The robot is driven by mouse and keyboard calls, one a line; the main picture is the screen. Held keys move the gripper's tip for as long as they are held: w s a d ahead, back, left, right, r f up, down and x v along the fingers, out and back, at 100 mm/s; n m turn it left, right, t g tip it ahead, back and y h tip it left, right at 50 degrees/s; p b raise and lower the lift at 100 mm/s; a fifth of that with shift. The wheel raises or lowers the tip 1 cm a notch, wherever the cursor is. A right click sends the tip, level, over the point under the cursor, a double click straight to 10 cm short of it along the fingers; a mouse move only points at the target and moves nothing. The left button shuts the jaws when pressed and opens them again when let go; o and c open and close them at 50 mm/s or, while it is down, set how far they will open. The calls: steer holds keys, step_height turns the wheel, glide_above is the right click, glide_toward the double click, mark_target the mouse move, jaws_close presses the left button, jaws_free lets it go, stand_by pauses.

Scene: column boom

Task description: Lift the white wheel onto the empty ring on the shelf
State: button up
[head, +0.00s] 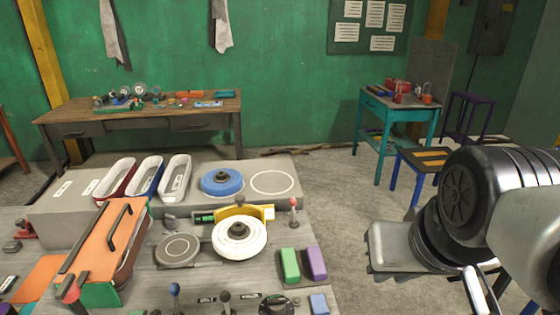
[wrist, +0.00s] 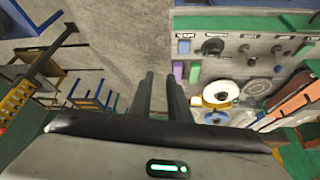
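The white wheel (head: 225,246) lies flat on the grey bench, with a dark hub on top and a yellow bracket (head: 240,212) close behind it. The empty ring (head: 272,182) is a thin white circle on the right end of the raised grey shelf (head: 284,207). A blue wheel (head: 208,187) lies just left of that ring. My gripper (wrist: 162,88) shows two dark fingers apart with nothing between them. The white wheel also shows in the wrist view (wrist: 214,97), right of the fingers. In the head view my arm is at the right, away from the wheel, and the fingertips cannot be made out.
A grey disc (head: 178,250) lies left of the white wheel. Green (head: 290,265) and purple (head: 316,263) blocks and a red-knobbed lever (head: 294,210) stand to its right. An orange-lidded box (head: 103,243) and several trays (head: 146,176) are at left. Floor is open right of the bench.

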steer(key=o, duration=0.8)
steer(key=w+a, duration=0.1)
steer(key=w, duration=0.1)
steer(key=w+a+r+n, duration=0.1)
steer(key=w, duration=0.1)
steer(key=w+a+r+n, duration=0.1)
steer(key=w+a, duration=0.1)
steer(key=shift+w, duration=0.15)
steer(key=n+g+y+b, duration=0.1)
steer(key=n+g+y, duration=0.15)
steer(key=n, duration=0.25)
glide_above(238, 226)
steer(key=s+d, duration=0.2)
steer(key=s, duration=0.1)
steer(key=shift+t, duration=0.25)
steer(key=f, duration=1.3)
steer(key=shift+a+f, duration=0.25)
steer(key=shift+w+x, duration=0.15)
steer(key=shift+x, duration=1.35)
steer(key=shift+w+x, duration=0.15)
steer(key=shift+x, duration=1.4)
